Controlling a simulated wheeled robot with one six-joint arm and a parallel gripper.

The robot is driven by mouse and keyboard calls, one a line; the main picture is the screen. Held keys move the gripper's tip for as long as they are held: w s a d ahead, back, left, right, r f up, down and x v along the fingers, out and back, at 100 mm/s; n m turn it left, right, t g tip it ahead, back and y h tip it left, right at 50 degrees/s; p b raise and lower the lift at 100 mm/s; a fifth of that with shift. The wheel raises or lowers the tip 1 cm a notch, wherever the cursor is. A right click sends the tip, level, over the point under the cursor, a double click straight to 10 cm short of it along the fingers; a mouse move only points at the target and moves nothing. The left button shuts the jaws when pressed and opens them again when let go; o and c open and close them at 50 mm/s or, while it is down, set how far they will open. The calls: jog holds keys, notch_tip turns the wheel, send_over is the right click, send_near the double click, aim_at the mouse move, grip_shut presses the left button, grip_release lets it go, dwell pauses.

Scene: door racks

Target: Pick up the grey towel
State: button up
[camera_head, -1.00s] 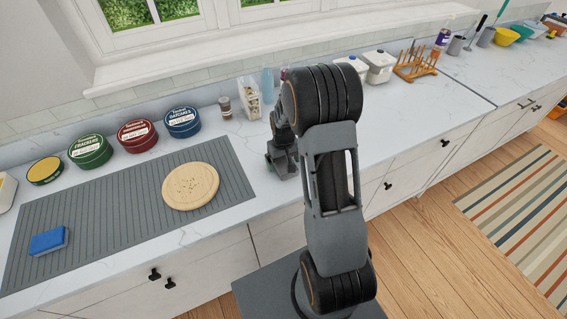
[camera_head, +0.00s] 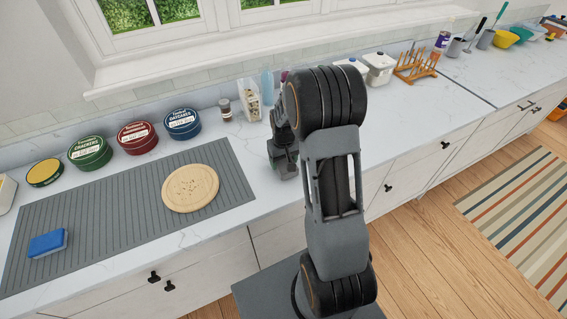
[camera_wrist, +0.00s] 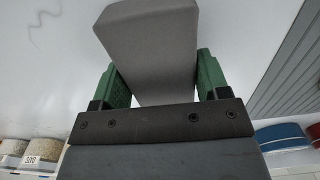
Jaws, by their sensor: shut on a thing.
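The grey towel (camera_wrist: 150,45) shows in the wrist view as a smooth, thick grey block between the two green fingers. My gripper (camera_wrist: 160,75) is shut on it, with a finger against each side. The white countertop shows behind the towel. In the head view my gripper (camera_head: 284,163) is at the counter to the right of the ribbed grey mat, mostly hidden by my arm. The towel cannot be made out in the head view.
The ribbed mat (camera_head: 110,217) holds a round wooden board (camera_head: 190,188) and a blue sponge (camera_head: 48,243). Several round tins, including a blue one (camera_head: 182,123), line the back. A clear container (camera_head: 249,99) stands behind my gripper. A wooden rack (camera_head: 416,65) is farther right.

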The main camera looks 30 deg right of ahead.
jog(key=s+a+r+b, duration=0.3)
jog(key=s+a+r, duration=0.6)
jog(key=s+r, duration=0.1)
jog(key=shift+a+r+b, duration=0.35)
jog(key=shift+a+r, duration=0.05)
jog(key=shift+r, duration=0.45)
